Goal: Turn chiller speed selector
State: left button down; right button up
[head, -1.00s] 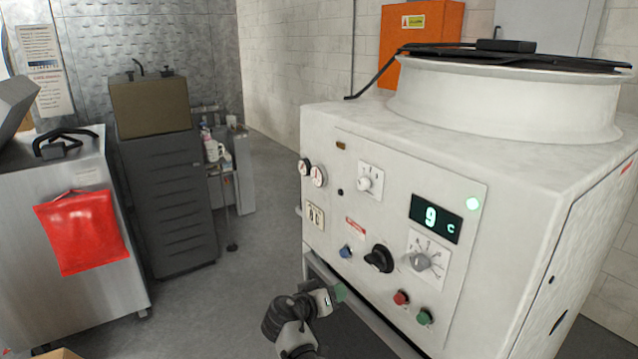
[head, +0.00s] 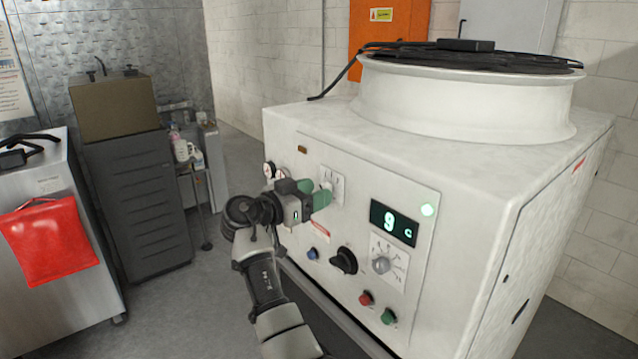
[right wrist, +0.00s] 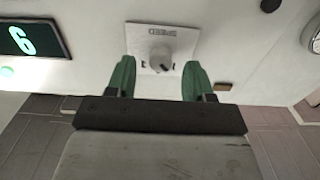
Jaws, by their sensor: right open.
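The chiller speed selector is a small light knob on a white square plate in the upper left of the chiller's front panel. In the head view the knob (head: 326,184) is partly hidden by my right gripper (head: 314,195), which is at the panel. In the right wrist view the knob (right wrist: 160,58) sits upside down between the green fingertips of my right gripper (right wrist: 160,76). The fingers are open, one to each side of the knob, with a visible gap on both sides. I cannot tell how deep they reach around it. My left gripper is not in view.
The chiller (head: 470,215) carries a lit display (head: 394,222) showing 9, a black switch (head: 344,260), a larger grey dial (head: 381,265), and red (head: 366,298) and green (head: 388,315) buttons. A steel cabinet with a red pouch (head: 48,240) stands at left.

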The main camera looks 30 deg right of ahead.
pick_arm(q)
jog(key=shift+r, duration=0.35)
pick_arm(e)
jog(key=shift+w+d, duration=0.15)
jog(key=shift+d, duration=0.7)
jog(key=shift+c, duration=0.3)
jog(key=c, duration=0.9)
pick_arm(q)
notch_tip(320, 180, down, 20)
jog(key=b, duration=2)
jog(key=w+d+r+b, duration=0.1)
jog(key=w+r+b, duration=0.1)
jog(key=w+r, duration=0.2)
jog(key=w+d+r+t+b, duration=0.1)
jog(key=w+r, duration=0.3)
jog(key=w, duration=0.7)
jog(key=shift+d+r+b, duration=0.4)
jog(key=shift+b, duration=0.35)
pick_arm(e)
jog(key=shift+o, duration=0.2)
jog(key=shift+f+m, duration=0.1)
jog(key=shift+m, duration=8.9)
